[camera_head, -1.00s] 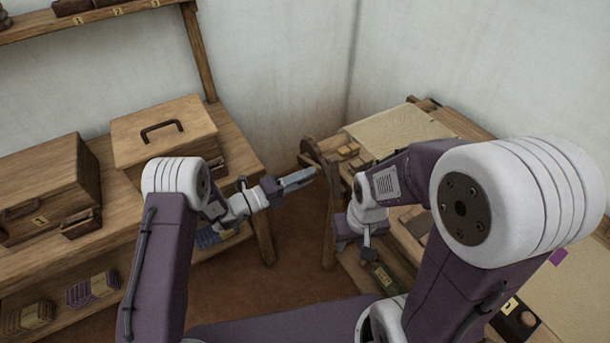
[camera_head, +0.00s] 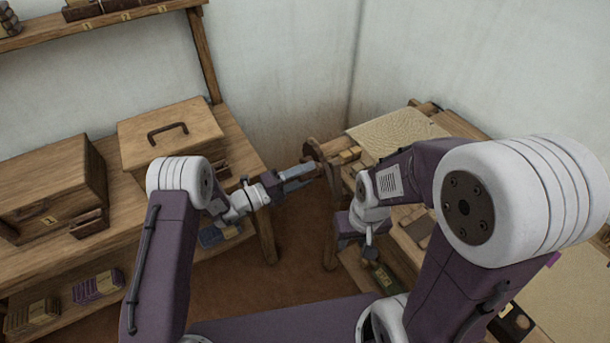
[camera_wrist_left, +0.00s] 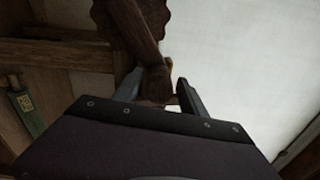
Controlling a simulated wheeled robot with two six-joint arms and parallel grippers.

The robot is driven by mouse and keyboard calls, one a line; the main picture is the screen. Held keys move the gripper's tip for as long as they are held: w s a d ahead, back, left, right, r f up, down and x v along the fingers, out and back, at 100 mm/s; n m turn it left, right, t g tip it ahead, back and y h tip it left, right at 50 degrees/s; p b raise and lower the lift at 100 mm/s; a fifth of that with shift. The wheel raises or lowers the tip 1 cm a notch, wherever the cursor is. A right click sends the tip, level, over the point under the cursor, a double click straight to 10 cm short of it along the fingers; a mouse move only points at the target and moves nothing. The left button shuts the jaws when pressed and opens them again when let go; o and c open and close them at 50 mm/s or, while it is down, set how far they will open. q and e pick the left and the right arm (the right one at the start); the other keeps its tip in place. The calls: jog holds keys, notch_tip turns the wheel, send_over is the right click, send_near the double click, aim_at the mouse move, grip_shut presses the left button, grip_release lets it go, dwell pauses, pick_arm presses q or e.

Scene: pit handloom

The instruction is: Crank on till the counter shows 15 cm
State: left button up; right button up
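The loom (camera_head: 345,168) stands at the right, with a round dark toothed wheel (camera_head: 311,150) at its near-left end. In the left wrist view the wheel (camera_wrist_left: 135,22) is at the top, with a wooden crank handle (camera_wrist_left: 155,84) below it. My left gripper (camera_head: 312,176) is beside the wheel. In the wrist view its fingers (camera_wrist_left: 160,82) stand apart on either side of the handle, with a gap visible at the right finger. My right gripper (camera_head: 368,254) hangs low by the loom's front; its fingers are too small to judge. No counter reading is legible.
A wooden bench at the left holds a handled chest (camera_head: 170,135) and a second box (camera_head: 50,190). A green labelled object (camera_head: 383,277) lies low by the loom; a similar one shows in the wrist view (camera_wrist_left: 27,108). Brown floor is free between bench and loom.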

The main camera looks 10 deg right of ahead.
pick_arm(q)
jog(key=v, duration=0.9)
jog(key=shift+p, duration=0.3)
